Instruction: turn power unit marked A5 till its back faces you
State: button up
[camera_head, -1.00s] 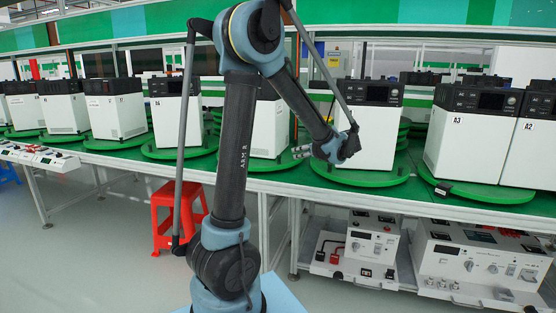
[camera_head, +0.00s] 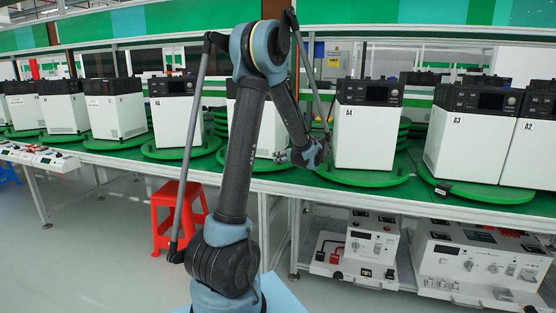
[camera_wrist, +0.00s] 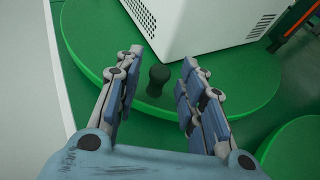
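A white power unit with a dark top (camera_head: 270,130) stands between the units marked A6 and A4, largely behind my arm. No A5 mark can be read on it. It sits on a round green turntable (camera_head: 262,168). In the wrist view, the lower part of a white unit (camera_wrist: 195,25) with vent slots rests on a green turntable (camera_wrist: 235,95). A short dark knob (camera_wrist: 158,80) stands on that turntable near its edge. My gripper (camera_wrist: 160,65) is open, its fingers on either side of the knob with gaps. In the head view my gripper (camera_head: 280,157) is at the turntable's right front.
The A4 unit (camera_head: 365,135) on its turntable (camera_head: 365,178) stands close on the right, the A6 unit (camera_head: 172,118) on the left. Another green turntable (camera_wrist: 295,150) shows at lower right. A red stool (camera_head: 178,215) and instruments (camera_head: 475,265) are below the bench.

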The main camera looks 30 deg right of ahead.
jog(key=shift+x, duration=1.2)
jog(key=shift+c, duration=0.5)
grip_shut()
